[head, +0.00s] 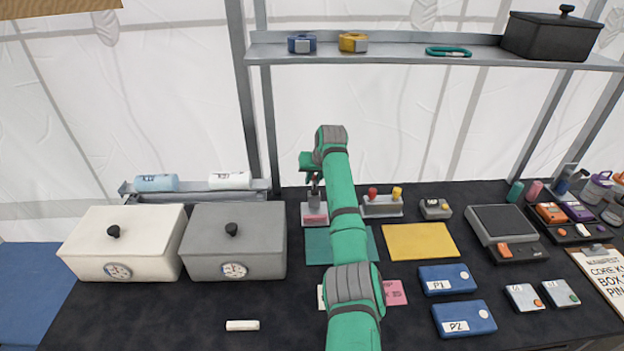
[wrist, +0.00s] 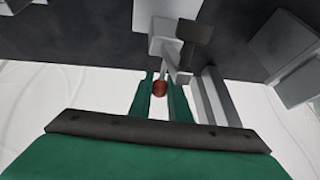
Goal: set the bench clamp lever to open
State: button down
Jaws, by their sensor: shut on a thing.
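The bench clamp (head: 315,212) stands on the black table behind the teal mat. It is a small grey block with a pink front. In the wrist view, the clamp's grey body (wrist: 165,45) is above my fingers. The red round knob of the clamp lever (wrist: 160,89) sits between the two green fingers of my gripper (wrist: 161,80), which is shut on it. In the head view, my gripper (head: 314,184) is right over the clamp, and the arm and fingers hide most of the lever. I cannot tell the lever's exact angle.
A holder with red and yellow knobs (head: 382,206) stands close right of the clamp. A grey lidded box (head: 235,255) and a white one (head: 125,255) are at left. The shelf (head: 420,55) runs above at the back. Free table lies at the front left.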

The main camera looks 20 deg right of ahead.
aim_at(314, 184)
jog(key=shift+a, duration=0.2)
jog(key=c, duration=1.7)
grip_release()
jog(key=shift+o, duration=0.2)
jog(key=shift+d, duration=0.2)
jog(key=v, duration=1)
jog(key=shift+s+r, duration=0.2)
jog(key=shift+r, duration=0.15)
